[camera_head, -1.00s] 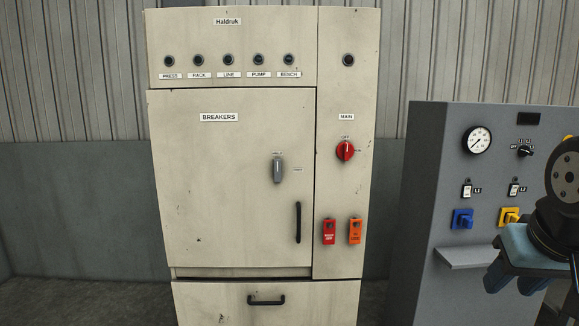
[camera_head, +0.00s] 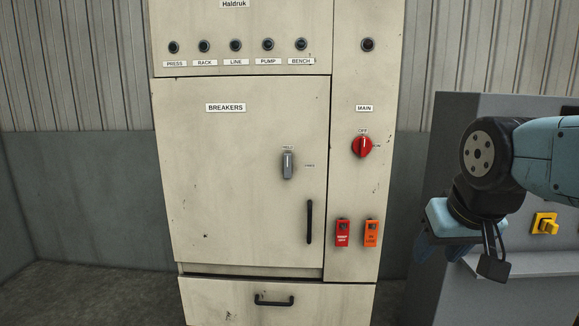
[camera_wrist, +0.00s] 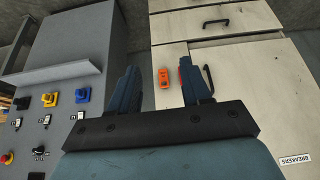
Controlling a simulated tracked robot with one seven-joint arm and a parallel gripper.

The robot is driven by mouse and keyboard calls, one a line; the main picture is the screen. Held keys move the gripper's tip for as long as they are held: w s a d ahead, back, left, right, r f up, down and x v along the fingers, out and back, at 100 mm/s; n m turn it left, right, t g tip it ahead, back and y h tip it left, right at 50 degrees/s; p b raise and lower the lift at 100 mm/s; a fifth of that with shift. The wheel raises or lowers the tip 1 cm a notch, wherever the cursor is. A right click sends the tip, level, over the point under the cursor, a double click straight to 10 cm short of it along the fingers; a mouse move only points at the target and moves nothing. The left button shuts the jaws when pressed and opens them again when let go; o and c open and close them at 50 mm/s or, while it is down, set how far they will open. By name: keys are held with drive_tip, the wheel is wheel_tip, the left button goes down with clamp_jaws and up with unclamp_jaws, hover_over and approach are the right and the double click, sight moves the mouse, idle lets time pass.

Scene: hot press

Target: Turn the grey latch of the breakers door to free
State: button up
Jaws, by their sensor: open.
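The breakers door (camera_head: 240,200) is shut in the cabinet's lower left in the head view. In the wrist view my gripper (camera_wrist: 161,72) shows two spread blue fingers. There the latch is not seen, and part of the door shows at the right.
A black door handle (camera_head: 309,222) is below the latch. Right of the door are a red main switch (camera_head: 362,147), a red tag (camera_head: 342,232) and an orange tag (camera_head: 371,233). A grey console (camera_head: 455,115) with a yellow knob (camera_head: 544,223) stands behind my arm.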

drive_tip(key=shift+o, duration=0.2)
drive_tip(key=w+a+t+y, duration=0.1)
drive_tip(key=w+a+t, duration=0.1)
drive_tip(key=w+a, duration=0.3)
drive_tip(key=w+a+n+t+y, duration=0.1)
drive_tip(key=w+a+t, duration=0.2)
drive_tip(key=w, duration=0.9)
drive_tip(key=w+a+r+n+t, duration=0.1)
drive_tip(key=w+a+t, duration=0.1)
drive_tip(key=w+a, duration=0.5)
drive_tip(key=shift+w+a+t+y, duration=0.25)
drive_tip(key=shift+w+t+y, duration=0.15)
drive_tip(key=shift+w, duration=0.55)
drive_tip(key=m+t+h, duration=0.2)
drive_tip(key=t+h, duration=0.2)
drive_tip(key=t, duration=0.5)
approach(287, 162)
drive_tip(key=x, duration=0.8)
drive_tip(key=shift+w+d+r, duration=0.1)
drive_tip(key=shift+w, duration=0.2)
drive_tip(key=shift+c, duration=0.5)
